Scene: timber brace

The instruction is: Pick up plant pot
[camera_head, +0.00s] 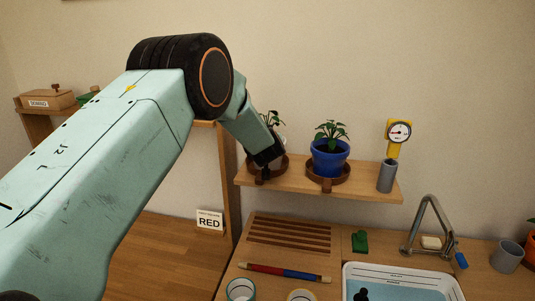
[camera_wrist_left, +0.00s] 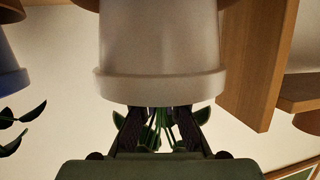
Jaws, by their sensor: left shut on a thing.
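The white plant pot (camera_wrist_left: 160,45) fills the middle of the left wrist view, which shows it upside down, with green leaves (camera_wrist_left: 168,135) below its rim. In the head view my gripper and wrist mostly hide this pot; its leaves (camera_head: 273,118) show above. My left gripper (camera_head: 265,163) is at the shelf's left end. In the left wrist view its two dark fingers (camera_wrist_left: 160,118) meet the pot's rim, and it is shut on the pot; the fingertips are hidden. A blue plant pot (camera_head: 329,158) stands to the right on a brown saucer (camera_head: 330,181). My right gripper is out of view.
The wooden shelf (camera_head: 370,187) also holds a grey cup (camera_head: 387,177) beside a yellow gauge (camera_head: 398,132). Below are a slatted board (camera_head: 290,236), a red and blue rod (camera_head: 285,273), a green object (camera_head: 360,241), a tap (camera_head: 428,225) and a white basin (camera_head: 400,271).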

